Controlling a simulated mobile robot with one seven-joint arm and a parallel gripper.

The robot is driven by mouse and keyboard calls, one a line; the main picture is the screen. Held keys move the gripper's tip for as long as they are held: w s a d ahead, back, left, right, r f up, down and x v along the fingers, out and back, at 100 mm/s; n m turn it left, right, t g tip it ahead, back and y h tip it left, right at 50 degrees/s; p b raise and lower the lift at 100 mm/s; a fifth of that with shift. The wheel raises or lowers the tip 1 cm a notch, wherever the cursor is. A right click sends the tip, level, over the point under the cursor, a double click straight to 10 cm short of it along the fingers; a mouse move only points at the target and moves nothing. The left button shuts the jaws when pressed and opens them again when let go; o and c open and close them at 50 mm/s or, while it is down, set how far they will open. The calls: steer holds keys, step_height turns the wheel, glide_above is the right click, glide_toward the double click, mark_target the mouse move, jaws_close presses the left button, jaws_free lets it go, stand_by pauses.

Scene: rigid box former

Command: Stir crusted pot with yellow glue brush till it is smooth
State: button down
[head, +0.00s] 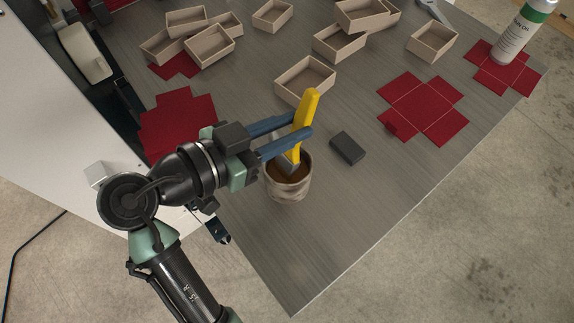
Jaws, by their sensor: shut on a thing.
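The yellow glue brush (306,113) stands tilted in the glue pot (290,187), with its handle up and to the right. My gripper (304,128) is shut on the brush handle above the pot. The brush's lower end is inside the pot, and its bristles are hidden. The pot is round, with a pale, stained outside and brown glue inside. It stands on the grey table near the front edge. I cannot tell from this view whether the glue surface is crusted or smooth.
A dark block (347,148) lies just right of the pot. An open tray box (305,80) sits behind it, with several more at the back. Red cut-out blanks (424,106) lie left and right. A white-and-green bottle (521,35) stands back right. The table's front right is clear.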

step_height(320, 180, up, 9)
steer(key=p, duration=0.7)
steer(key=shift+r, duration=0.15)
stand_by(0.7)
step_height(320, 180, up, 4)
steer(key=p, duration=0.2)
steer(key=shift+p, duration=0.4)
